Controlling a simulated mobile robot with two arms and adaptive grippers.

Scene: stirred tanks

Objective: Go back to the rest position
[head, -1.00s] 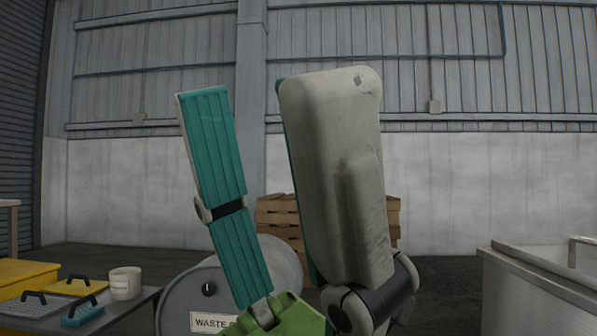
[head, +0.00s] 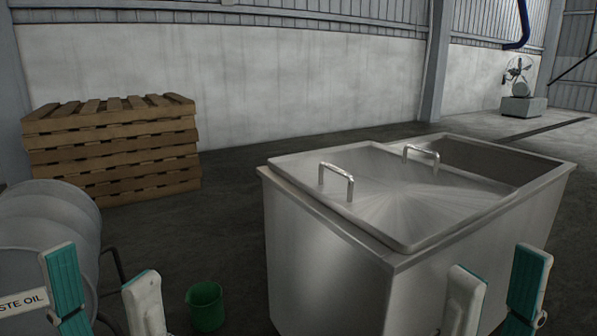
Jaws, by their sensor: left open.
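My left gripper (head: 102,266) is at the bottom left of the head view, fingers pointing up. Its teal-padded finger and pale finger stand apart, with nothing between them. My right gripper (head: 500,263) is at the bottom right, also fingers up. Its pale finger and teal-padded finger are apart, with a clear gap and nothing held. Both wrists are cut off by the lower edge of the view.
A steel tank (head: 325,275) with a two-handled lid (head: 385,198) stands behind my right gripper. A grey waste-oil drum (head: 45,220) is at the left, near my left gripper. A green bucket (head: 206,306) stands on the floor. Wooden pallets (head: 115,150) are stacked behind.

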